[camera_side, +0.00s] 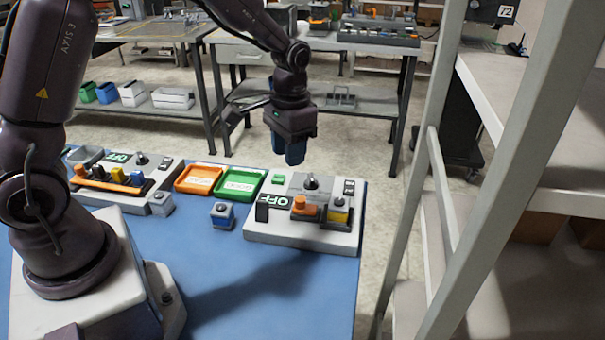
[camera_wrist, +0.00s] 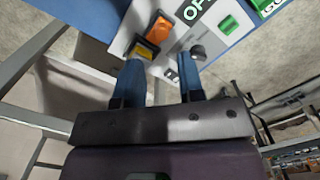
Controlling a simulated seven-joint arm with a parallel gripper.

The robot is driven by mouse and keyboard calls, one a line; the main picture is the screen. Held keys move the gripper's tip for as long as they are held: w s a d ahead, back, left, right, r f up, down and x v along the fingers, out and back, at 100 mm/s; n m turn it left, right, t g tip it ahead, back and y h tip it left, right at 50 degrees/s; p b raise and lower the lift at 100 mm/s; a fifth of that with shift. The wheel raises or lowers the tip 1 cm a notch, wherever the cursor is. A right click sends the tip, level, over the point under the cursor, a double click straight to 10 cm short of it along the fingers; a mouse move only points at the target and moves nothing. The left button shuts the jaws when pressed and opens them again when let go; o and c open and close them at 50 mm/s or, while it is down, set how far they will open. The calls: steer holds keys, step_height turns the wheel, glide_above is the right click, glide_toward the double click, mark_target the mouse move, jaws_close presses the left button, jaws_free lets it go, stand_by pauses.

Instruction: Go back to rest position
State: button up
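My gripper (camera_side: 288,155) hangs in the air above the back of the right-hand white panel (camera_side: 285,232), its fingers pointing down. In the wrist view my gripper (camera_wrist: 161,70) has its two blue fingers apart, with nothing held between them. Below it on the panel are an orange piece (camera_side: 304,207) and a yellow-and-black piece (camera_side: 338,212). The wrist view shows the orange piece (camera_wrist: 162,29), the yellow piece (camera_wrist: 144,50) and a green button (camera_wrist: 229,25).
An orange tray (camera_side: 199,180) and a green tray (camera_side: 240,184) lie left of the panel. A small blue box with a button (camera_side: 222,214) stands in front of them. Another panel (camera_side: 110,182) with several coloured pieces is farther left. A shelf rack (camera_side: 440,190) stands right of the blue table (camera_side: 320,290).

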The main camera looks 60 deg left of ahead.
steer(key=s+d+r+t, duration=0.3)
steer(key=s+r+t, duration=0.3)
steer(key=s+r, duration=1)
steer(key=shift+s+d+r, duration=0.15)
steer(key=shift+s, duration=0.9)
